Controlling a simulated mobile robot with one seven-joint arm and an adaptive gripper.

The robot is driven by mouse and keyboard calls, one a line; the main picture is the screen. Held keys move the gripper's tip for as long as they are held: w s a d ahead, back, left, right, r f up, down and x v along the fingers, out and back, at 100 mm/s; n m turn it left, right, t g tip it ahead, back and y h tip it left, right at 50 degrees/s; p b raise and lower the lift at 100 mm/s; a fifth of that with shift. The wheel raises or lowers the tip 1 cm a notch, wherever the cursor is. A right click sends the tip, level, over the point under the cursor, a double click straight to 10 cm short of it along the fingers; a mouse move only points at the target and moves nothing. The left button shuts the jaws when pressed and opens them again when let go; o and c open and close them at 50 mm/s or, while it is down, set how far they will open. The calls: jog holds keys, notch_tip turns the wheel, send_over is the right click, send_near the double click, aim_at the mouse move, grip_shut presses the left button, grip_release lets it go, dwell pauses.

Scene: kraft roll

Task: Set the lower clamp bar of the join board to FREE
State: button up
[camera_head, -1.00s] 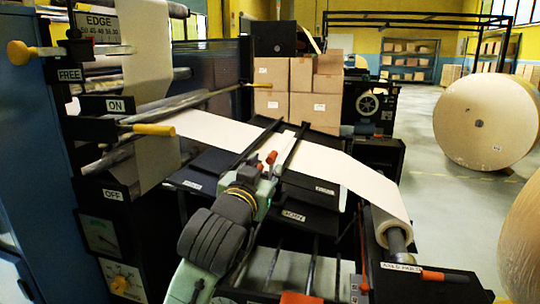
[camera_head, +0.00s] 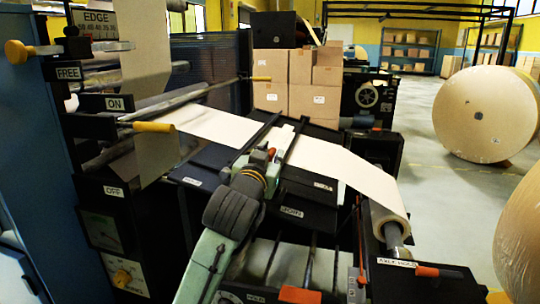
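The join board (camera_head: 310,190) is a dark board in the middle of the view, with a pale paper web (camera_head: 335,165) running across it. Two dark clamp bars cross the web: one to the left (camera_head: 257,138) and one to the right (camera_head: 296,138). The right one appears to be the lower clamp bar. My gripper (camera_head: 269,157) is at the near ends of the bars, with small orange-red parts at its tip. My wrist hides much of that spot. I cannot tell whether the fingers are touching a bar or closed. Small labels on the board are too blurred to read surely.
A paper roll (camera_head: 388,222) on an axle is at the right end of the web. Orange handles (camera_head: 440,272) are at the front right. Large rolls (camera_head: 487,115) stand on the right floor.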

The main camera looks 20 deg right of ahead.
grip_shut()
dwell(0.4)
jog(key=shift+s+d, duration=0.1)
jog(key=s+d+m+b, duration=0.1)
jog(key=m, duration=0.1)
jog(key=d+f+m+b, duration=0.1)
jog(key=m, duration=0.1)
jog(key=shift+s+d+b, duration=0.3)
jog(key=shift+s+d, duration=0.05)
jog(key=shift+s, duration=0.05)
jog(key=d+f+m+b, duration=0.1)
jog(key=m, duration=0.1)
jog(key=s+f+m+b, duration=0.1)
jog(key=m, duration=0.1)
jog(key=s+d+m+b, duration=0.1)
jog(key=shift+d+f+m, duration=0.35)
jog(key=shift+f+m, duration=0.05)
jog(key=m, duration=0.1)
jog(key=f+m+b, duration=0.1)
jog(key=d+b, duration=0.1)
jog(key=shift+s+f+m, duration=0.25)
jog(key=shift+f+m, duration=0.1)
jog(key=shift+m, duration=0.05)
jog(key=shift+s+d+f+b, duration=0.15)
jog(key=shift+f+b, duration=0.3)
jog(key=shift+b, duration=0.05)
jog(key=shift+f, duration=0.1)
